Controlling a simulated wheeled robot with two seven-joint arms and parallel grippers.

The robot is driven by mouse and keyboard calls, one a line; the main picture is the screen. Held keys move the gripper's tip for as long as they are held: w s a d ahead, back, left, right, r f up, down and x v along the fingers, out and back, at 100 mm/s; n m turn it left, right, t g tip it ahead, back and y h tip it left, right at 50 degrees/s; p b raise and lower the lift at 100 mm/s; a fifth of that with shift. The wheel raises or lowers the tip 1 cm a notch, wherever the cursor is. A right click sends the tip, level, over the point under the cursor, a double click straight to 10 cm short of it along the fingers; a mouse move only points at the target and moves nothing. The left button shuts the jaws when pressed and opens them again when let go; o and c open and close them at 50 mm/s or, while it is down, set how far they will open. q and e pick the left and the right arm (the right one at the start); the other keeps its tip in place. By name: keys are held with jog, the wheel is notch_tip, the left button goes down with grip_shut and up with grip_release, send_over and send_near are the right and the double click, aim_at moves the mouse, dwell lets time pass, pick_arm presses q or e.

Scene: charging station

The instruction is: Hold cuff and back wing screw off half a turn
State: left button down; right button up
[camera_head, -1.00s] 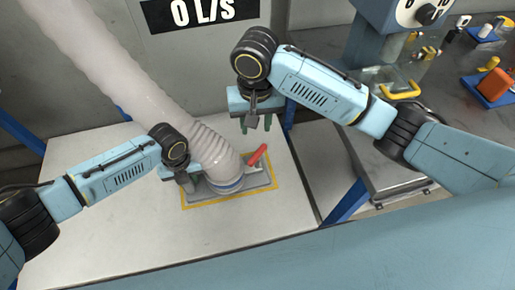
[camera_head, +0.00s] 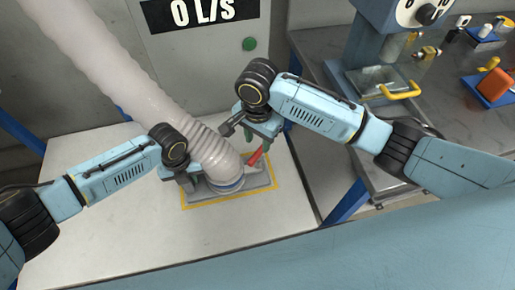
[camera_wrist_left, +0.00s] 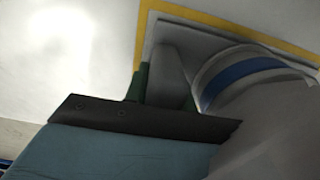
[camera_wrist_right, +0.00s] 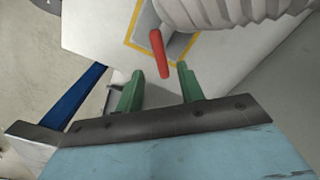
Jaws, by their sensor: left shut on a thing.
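The hose cuff (camera_head: 226,184), grey with a blue band, sits upright on a grey plate (camera_head: 264,184) on the table. My left gripper (camera_head: 190,183) is beside its left side. In the left wrist view its green fingers are shut on a grey lug (camera_wrist_left: 168,75) next to the banded cuff (camera_wrist_left: 240,78). The red wing screw (camera_head: 256,156) sticks up at the cuff's right. My right gripper (camera_head: 260,137) is open just above it. In the right wrist view the red wing's tip (camera_wrist_right: 160,55) points toward the gap between the green fingers (camera_wrist_right: 158,88), apparently untouched.
A yellow outline (camera_head: 225,203) frames the plate on the pale table (camera_head: 120,235). The ribbed hose (camera_head: 130,90) rises to the upper left. A cabinet with a green button (camera_head: 249,44) stands behind. A dark bench (camera_head: 440,110) with a press is at the right.

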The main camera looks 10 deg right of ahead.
aim_at(258, 153)
jog(key=shift+f, duration=2.65)
grip_shut()
